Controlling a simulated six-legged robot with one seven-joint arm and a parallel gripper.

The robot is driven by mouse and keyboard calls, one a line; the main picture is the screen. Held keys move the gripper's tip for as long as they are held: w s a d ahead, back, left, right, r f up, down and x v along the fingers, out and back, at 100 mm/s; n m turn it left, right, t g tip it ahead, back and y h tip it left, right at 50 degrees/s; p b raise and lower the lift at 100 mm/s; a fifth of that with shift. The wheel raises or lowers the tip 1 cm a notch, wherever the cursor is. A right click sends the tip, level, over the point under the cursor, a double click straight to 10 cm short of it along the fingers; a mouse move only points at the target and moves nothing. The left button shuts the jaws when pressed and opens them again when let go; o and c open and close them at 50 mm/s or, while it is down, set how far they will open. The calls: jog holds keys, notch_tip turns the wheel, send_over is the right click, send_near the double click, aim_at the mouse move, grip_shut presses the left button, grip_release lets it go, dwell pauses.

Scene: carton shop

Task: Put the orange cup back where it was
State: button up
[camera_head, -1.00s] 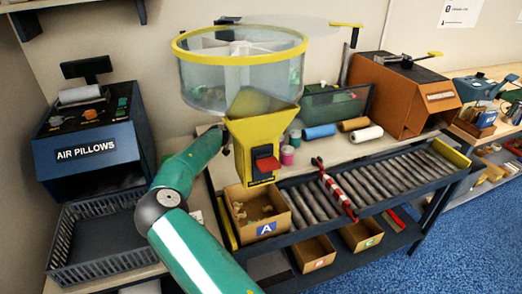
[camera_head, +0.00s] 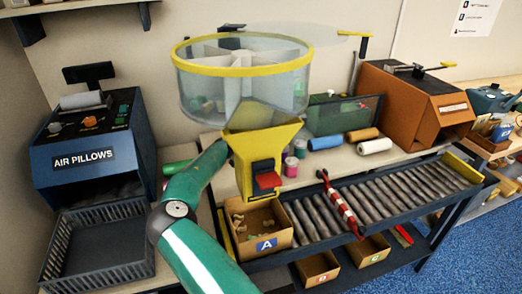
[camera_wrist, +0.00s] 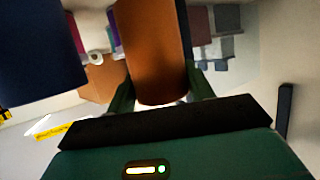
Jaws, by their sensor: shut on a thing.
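In the wrist view an orange-brown, rounded thing, which I take to be the orange cup (camera_wrist: 152,45), stands between the two dark green fingers of my gripper (camera_wrist: 160,88). The fingers are shut on its sides, and its far end runs out of the top of the picture. In the head view my green arm reaches up behind the yellow dispenser (camera_head: 262,146). My gripper and the cup are hidden there. I cannot see an empty spot that is clearly the cup's former place.
A blue air-pillow machine (camera_head: 92,140) and a dark basket (camera_head: 95,265) stand at left. A roller conveyor (camera_head: 375,195), carton A (camera_head: 262,228) and an orange machine (camera_head: 412,105) lie right of my arm. Several rolls, including a white one (camera_head: 374,146), lie behind the conveyor.

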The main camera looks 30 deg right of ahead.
jog(key=shift+w+d+f, duration=0.1)
jog(key=shift+f, duration=1.55)
jog(key=o, duration=0.7)
jog(key=shift+f, duration=0.15)
jog(key=shift+a+r, duration=0.2)
jog(key=shift+r, duration=0.05)
jog(key=v, duration=1.1)
jog(key=shift+a, duration=0.2)
